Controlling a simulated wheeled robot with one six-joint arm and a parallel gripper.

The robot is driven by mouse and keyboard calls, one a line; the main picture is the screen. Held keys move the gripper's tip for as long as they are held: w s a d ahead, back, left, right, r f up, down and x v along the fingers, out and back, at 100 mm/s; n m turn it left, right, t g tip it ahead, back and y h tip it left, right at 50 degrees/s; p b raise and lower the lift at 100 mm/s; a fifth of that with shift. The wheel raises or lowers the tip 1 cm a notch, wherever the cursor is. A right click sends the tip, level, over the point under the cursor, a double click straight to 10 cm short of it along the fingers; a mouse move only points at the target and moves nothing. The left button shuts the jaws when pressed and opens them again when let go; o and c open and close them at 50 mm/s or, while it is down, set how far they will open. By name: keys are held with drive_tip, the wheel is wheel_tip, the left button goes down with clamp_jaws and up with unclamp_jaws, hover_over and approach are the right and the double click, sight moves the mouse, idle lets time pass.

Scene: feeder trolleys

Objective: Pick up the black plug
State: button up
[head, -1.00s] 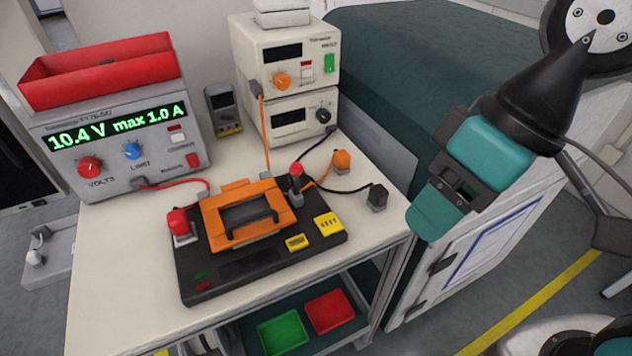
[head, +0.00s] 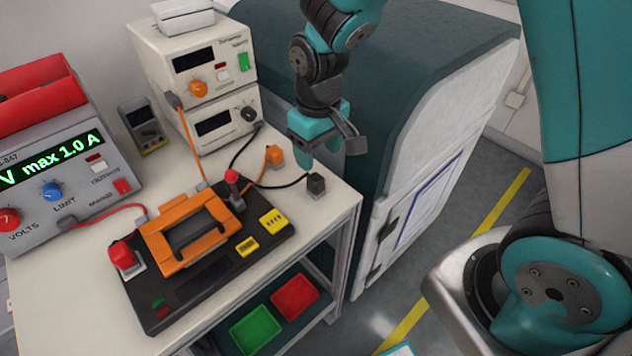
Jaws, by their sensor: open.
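The black plug (head: 316,185) stands near the right edge of the white table top (head: 80,262), with a black cable running left from it to the instruments. My gripper (head: 328,158) is open and points down just above and behind the plug. Its fingers appear empty, and one fingertip hangs close to the plug's upper left. I cannot tell how much height lies between them.
An orange plug (head: 274,155) stands just left of the black one. A black device with an orange handled part (head: 186,232) lies mid-table. Stacked instruments (head: 195,60) and a power supply (head: 60,165) stand behind. A dark green cabinet (head: 400,60) adjoins on the right.

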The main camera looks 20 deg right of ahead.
sight(316, 177)
drive_tip(key=f, duration=0.3)
drive_tip(key=f+p, duration=0.1)
drive_tip(key=f, duration=0.5)
drive_tip(key=shift+w+a, duration=0.2)
drive_tip(key=shift+w, duration=0.05)
drive_tip(key=shift+c, duration=0.4)
drive_tip(key=c, duration=0.9)
